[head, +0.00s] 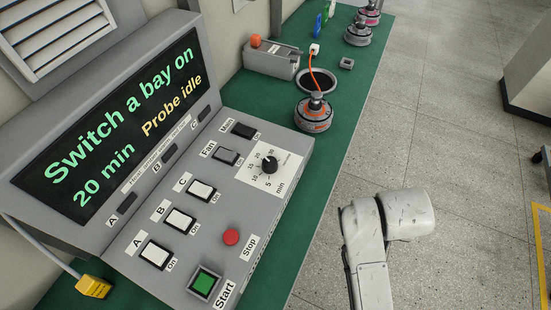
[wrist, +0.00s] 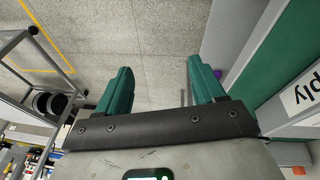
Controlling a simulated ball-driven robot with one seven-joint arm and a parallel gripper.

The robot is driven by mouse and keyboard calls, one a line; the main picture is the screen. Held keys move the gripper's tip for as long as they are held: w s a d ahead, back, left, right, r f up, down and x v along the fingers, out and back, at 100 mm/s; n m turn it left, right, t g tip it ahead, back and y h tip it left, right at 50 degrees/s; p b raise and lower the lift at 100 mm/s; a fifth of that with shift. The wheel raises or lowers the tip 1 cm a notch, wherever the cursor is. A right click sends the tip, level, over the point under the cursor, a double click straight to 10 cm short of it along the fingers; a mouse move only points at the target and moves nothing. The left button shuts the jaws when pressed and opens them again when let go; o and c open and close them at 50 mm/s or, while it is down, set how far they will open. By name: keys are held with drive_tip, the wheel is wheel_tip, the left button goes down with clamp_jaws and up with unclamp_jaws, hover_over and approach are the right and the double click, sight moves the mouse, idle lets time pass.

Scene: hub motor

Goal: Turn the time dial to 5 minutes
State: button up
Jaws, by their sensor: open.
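The time dial (head: 269,163) is a black round knob on a white scale plate marked min, on the sloped grey control panel (head: 222,222) in the head view. The scale shows 5, 10, 15, 20 and 30. The screen (head: 120,110) reads "Switch a bay on", "20 min" and "Probe idle". My gripper (wrist: 160,85) shows in the wrist view with its two green fingers wide apart and nothing between them. Bare floor lies beyond the fingers. In the head view my arm is right of the panel, over the floor, clear of the dial; the fingers are hidden there.
Switches A, B and C, Fan and Main sit on the panel, with a red Stop button (head: 231,237) and a green Start button (head: 204,283). Hub motors (head: 314,113) stand on the green bench (head: 356,95) behind. A shelf rack (wrist: 45,95) is left in the wrist view.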

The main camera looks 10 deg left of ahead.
drive_tip(key=w+a+r+t+b, duration=0.15)
drive_tip(key=w+a+r, duration=0.25)
drive_tip(key=w+a, duration=0.65)
drive_tip(key=m+b, duration=0.2)
approach(270, 162)
drive_tip(key=shift+y, duration=0.3)
drive_tip(key=x, duration=0.8)
drive_tip(key=shift+w+d+f+p, duration=0.15)
drive_tip(key=shift+d+f+p, duration=0.1)
drive_tip(key=shift+f+p, duration=0.15)
drive_tip(key=shift+c, duration=0.3)
drive_tip(key=c, duration=1)
drive_tip(key=shift+o, duration=0.2)
drive_tip(key=shift+r, duration=0.1)
drive_tip(key=shift+p, duration=0.35)
